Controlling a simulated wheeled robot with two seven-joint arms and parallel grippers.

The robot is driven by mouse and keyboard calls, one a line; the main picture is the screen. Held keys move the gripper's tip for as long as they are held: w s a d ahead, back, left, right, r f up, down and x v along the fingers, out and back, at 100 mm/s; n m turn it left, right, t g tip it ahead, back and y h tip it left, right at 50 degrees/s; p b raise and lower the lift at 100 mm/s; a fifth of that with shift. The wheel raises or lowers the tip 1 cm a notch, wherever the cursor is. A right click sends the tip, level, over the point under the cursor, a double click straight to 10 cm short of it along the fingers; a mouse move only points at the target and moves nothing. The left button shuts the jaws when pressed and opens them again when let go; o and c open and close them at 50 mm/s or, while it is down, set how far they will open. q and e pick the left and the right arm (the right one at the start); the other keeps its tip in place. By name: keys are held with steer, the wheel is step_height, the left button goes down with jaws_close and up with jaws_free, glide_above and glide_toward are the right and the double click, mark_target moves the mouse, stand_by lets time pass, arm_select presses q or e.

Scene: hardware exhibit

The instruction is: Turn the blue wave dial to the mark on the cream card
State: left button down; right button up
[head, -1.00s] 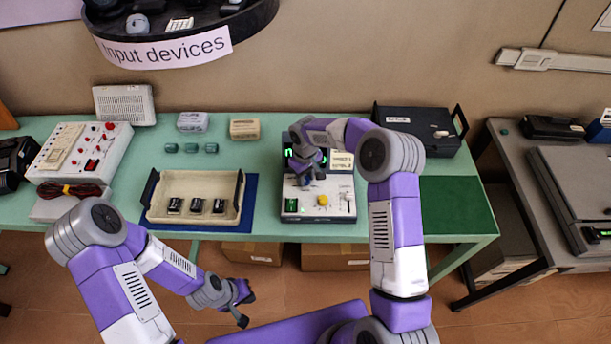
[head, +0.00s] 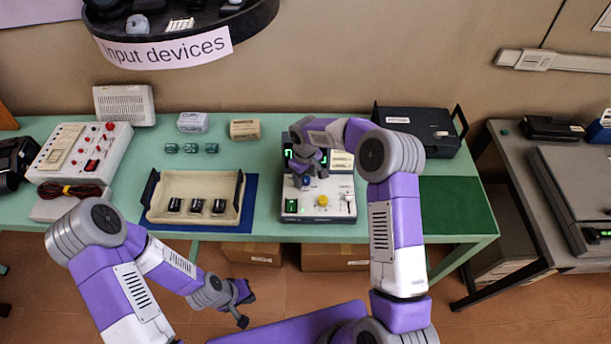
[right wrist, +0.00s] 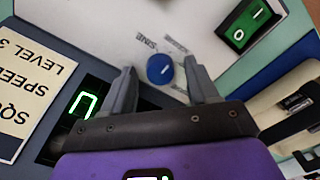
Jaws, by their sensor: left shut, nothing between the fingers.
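The blue wave dial (right wrist: 160,69), a round knob with a white pointer line, sits on the pale panel of a control box (head: 325,214). The word "SINE" is printed beside it, upside down in the right wrist view. The cream card (right wrist: 22,83) stands by the display and is partly cut off; "SQU", "SPEED" and "LEVEL 3" are readable. It also shows in the head view (head: 341,160). My right gripper (right wrist: 161,72) is open, with one finger on each side of the dial; contact cannot be told. My left gripper (head: 246,309) is shut and empty, low in front of the table.
The panel also bears a yellow knob (head: 323,201), a lit green switch (right wrist: 243,24) and a slider (head: 348,201). A cream tray (head: 165,217) with several black switches is left of the box. A green mat (head: 456,205) lies bare to the right.

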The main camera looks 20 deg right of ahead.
mark_target(305, 179)
step_height(305, 179, up, 8)
steer(key=shift+f+p, duration=0.2)
steer(key=shift+p, duration=0.15)
steer(key=shift+s+f, duration=0.1)
stand_by(0.6)
